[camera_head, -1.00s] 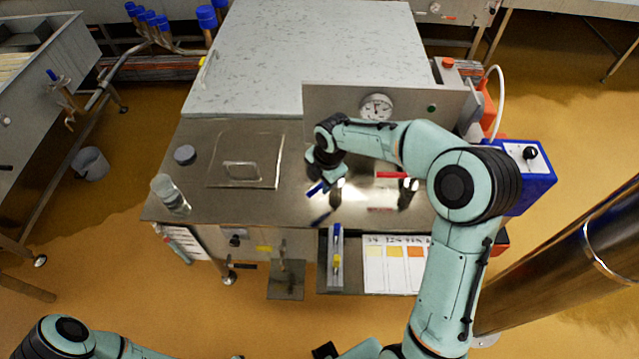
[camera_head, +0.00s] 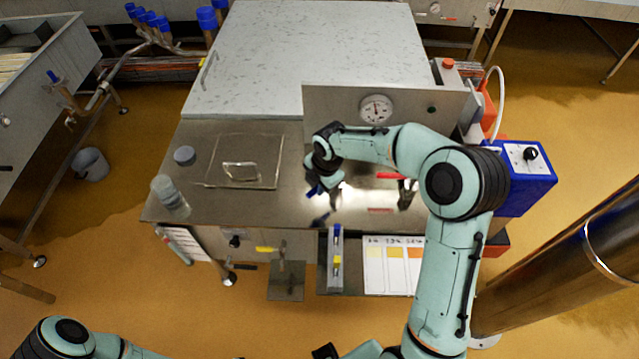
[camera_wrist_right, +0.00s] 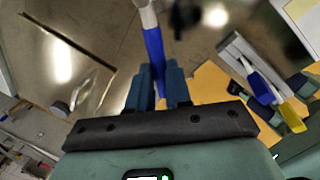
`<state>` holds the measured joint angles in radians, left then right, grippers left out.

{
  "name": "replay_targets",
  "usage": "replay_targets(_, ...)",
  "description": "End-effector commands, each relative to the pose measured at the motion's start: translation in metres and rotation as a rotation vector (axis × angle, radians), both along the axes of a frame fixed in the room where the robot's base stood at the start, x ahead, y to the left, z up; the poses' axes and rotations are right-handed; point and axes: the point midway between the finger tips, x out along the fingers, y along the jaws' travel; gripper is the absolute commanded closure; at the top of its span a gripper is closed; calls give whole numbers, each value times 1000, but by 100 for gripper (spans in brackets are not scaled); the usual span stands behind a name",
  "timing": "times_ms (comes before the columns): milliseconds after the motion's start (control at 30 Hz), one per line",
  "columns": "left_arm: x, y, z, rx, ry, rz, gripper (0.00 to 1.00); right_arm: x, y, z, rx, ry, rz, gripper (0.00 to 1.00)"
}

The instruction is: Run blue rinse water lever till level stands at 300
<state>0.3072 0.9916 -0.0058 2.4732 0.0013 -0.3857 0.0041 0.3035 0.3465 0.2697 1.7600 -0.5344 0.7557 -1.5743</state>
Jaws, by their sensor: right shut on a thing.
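The blue lever (camera_wrist_right: 153,48) has a pale metal stem at its upper end in the right wrist view. My right gripper (camera_wrist_right: 160,72) is shut on its blue handle, with one dark finger on each side. In the head view my right gripper (camera_head: 323,183) is over the front of the steel worktop, and a bit of the blue handle (camera_head: 313,190) shows beside it. A red lever (camera_head: 391,176) lies to its right. A round dial (camera_head: 376,108) is on the upright panel behind; its reading is too small to make out. My left gripper is out of frame.
A hatch with a handle (camera_head: 243,171), a clear jar (camera_head: 170,194) and a grey round cap (camera_head: 185,155) are on the left of the worktop. A narrow grey holder (camera_head: 335,262) and a colour chart (camera_head: 392,267) are at the front. A blue box (camera_head: 523,178) is at the right.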

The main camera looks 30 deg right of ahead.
Motion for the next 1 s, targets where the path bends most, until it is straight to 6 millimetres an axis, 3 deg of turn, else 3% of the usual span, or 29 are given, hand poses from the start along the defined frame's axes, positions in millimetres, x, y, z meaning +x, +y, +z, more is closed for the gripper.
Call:
replay_targets(267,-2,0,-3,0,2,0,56,9,2,0,0,-1,-115,100)
replay_targets(1000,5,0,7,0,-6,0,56,49,-3,2,-2,-3,-676,100)
